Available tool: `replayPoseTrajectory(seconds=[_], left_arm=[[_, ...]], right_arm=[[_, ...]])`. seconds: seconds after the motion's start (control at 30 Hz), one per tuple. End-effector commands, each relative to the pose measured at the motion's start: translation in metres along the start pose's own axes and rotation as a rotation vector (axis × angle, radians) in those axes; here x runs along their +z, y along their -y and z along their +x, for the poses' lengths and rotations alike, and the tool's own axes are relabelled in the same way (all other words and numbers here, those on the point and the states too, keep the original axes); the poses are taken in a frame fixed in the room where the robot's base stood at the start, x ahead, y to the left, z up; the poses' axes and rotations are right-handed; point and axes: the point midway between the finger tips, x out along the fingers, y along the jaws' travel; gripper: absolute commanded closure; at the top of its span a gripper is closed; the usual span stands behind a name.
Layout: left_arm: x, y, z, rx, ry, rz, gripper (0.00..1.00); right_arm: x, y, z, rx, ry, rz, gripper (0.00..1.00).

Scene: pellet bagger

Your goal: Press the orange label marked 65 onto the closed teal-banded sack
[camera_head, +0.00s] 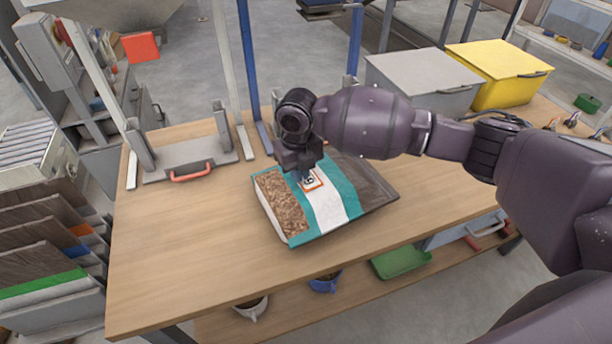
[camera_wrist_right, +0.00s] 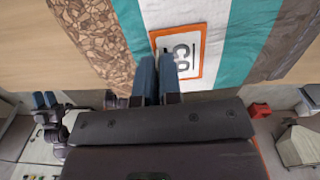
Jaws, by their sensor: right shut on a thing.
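The teal-banded sack (camera_head: 328,210) lies flat on the wooden table, with a brown pellet-print end, teal and white bands and a dark grey-brown end. My right gripper (camera_head: 305,174) is over the sack, pointing down, its fingers shut on the edge of the orange-bordered label (camera_head: 313,181). In the right wrist view the blue fingertips (camera_wrist_right: 157,72) are at the left edge of the label (camera_wrist_right: 183,50), whose number is partly readable. The label appears flat over the white band; I cannot tell whether it touches the sack (camera_wrist_right: 250,45).
A clamp-like fixture with a red handle (camera_head: 190,172) stands at the table's (camera_head: 185,250) left. A grey box (camera_head: 425,80) and a yellow box (camera_head: 498,72) stand at the back right. The table's front left is clear. Mugs and a green tray (camera_head: 400,262) sit below.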

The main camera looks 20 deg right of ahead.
Motion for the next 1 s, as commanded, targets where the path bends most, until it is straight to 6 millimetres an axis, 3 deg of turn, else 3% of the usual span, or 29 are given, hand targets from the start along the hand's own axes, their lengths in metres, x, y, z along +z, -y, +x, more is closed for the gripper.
replayPoseTrajectory(seconds=[0.47,0.7,1.0], left_arm=[[0.0016,-0.0001,0.0004,0.0,0.002,0.0,0.65],[0.0015,-0.0001,0.0003,0.0,0.002,0.0,0.65],[0.0014,-0.0001,0.0002,0.0,0.002,0.0,0.65]], right_arm=[[-0.0002,0.0,0.0035,0.0,-0.001,0.0,1.0],[-0.0002,0.0,0.0034,0.0,-0.001,0.0,0.65],[-0.0001,0.0,0.0031,0.0,0.0,0.0,0.65]])
